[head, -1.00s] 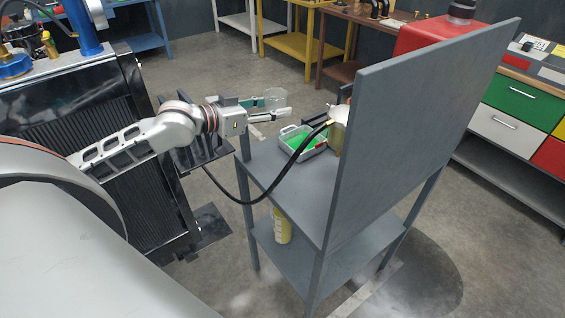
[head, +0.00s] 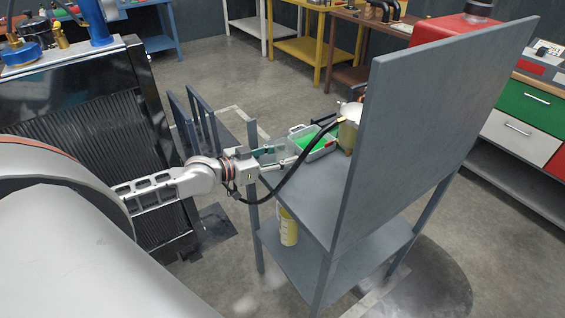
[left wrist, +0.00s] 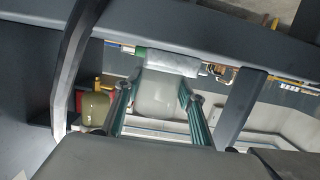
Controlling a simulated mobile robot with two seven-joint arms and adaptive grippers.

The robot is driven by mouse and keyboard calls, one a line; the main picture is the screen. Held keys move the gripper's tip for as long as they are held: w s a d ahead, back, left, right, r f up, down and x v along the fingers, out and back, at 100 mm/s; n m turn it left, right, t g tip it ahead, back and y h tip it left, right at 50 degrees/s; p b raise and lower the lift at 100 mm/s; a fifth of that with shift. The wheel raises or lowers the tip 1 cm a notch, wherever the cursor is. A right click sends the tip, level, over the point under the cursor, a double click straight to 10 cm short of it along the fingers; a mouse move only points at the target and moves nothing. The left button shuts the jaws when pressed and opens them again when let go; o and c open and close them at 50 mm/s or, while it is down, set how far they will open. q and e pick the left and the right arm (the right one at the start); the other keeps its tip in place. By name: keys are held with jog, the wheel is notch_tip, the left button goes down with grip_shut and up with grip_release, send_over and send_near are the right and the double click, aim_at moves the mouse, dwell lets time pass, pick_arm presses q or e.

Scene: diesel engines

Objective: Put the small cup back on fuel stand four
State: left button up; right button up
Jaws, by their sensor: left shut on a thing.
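My left gripper (head: 284,156) is level with the near left edge of the grey stand (head: 312,198), beside the green-lined tray. In the left wrist view its two green fingers (left wrist: 156,104) are closed on either side of a clear, pale small cup (left wrist: 158,92). The cup is hard to make out in the head view, where the fingers and hose overlap it. I cannot read any number on the stand. My right gripper is not in view.
A tray with a green inside (head: 318,143) and a brass-coloured pot (head: 347,137) stand on the upper shelf. A black hose (head: 296,166) loops past my gripper. A yellow container (head: 288,228) is on the lower shelf. A tall grey panel (head: 440,120) closes the right side.

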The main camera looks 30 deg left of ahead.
pick_arm(q)
notch_tip(320, 180, down, 2)
jog(key=shift+f, duration=0.2)
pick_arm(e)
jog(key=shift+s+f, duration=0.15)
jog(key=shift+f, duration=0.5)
pick_arm(q)
jog(key=shift+f, duration=0.1)
jog(key=o, duration=0.9)
